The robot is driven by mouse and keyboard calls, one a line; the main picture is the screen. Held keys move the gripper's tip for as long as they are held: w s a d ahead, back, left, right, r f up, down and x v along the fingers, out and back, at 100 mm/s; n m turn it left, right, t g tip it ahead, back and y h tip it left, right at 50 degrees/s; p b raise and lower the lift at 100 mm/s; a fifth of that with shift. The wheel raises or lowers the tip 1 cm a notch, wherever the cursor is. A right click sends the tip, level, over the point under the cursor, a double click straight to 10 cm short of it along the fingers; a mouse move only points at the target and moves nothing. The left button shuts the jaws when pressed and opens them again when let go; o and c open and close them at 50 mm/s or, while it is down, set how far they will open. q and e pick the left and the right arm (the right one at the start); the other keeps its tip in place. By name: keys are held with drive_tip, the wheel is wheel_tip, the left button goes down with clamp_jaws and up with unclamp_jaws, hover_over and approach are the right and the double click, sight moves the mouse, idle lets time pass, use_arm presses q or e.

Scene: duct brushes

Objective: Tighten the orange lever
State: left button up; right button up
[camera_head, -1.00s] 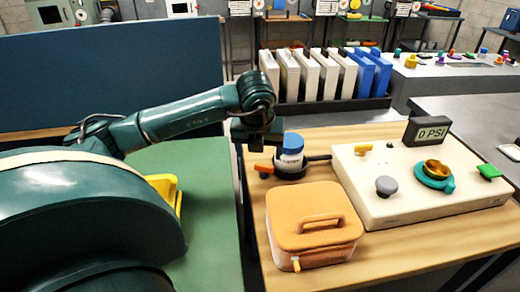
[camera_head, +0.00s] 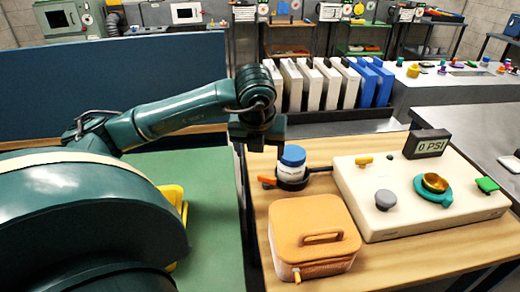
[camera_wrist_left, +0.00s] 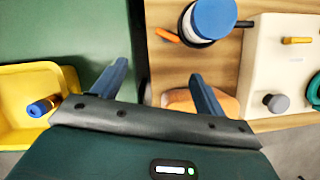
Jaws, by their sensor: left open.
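The orange lever (camera_head: 267,181) sticks out to the left from a black ring holder (camera_head: 293,183) near the wooden table's far left edge. A white bottle with a blue cap (camera_head: 292,156) stands upright in that holder. The lever (camera_wrist_left: 167,35) and the blue cap (camera_wrist_left: 213,18) also show at the top of the left wrist view. My left gripper (camera_head: 262,146) is just behind and above the lever, apart from it. Its two fingers (camera_wrist_left: 158,76) are spread with nothing between them, and the lever lies beyond their tips. My right gripper is not in view.
An orange case (camera_head: 312,260) with a handle stands in front of the holder. A cream panel (camera_head: 400,222) with knobs and a 0 PSI display (camera_head: 427,144) is to the right. A yellow bin (camera_wrist_left: 22,85) holds a blue item. A gap separates the green and wooden tables.

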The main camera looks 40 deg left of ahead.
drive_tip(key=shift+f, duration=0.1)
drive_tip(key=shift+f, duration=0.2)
use_arm(q)
drive_tip(key=p+v, duration=0.3)
drive_tip(key=v, duration=1)
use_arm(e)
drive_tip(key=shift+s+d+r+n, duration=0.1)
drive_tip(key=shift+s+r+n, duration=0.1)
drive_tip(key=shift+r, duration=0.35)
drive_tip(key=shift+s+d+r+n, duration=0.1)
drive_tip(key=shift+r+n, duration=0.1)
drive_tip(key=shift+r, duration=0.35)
use_arm(q)
drive_tip(key=shift+w+r, duration=0.1)
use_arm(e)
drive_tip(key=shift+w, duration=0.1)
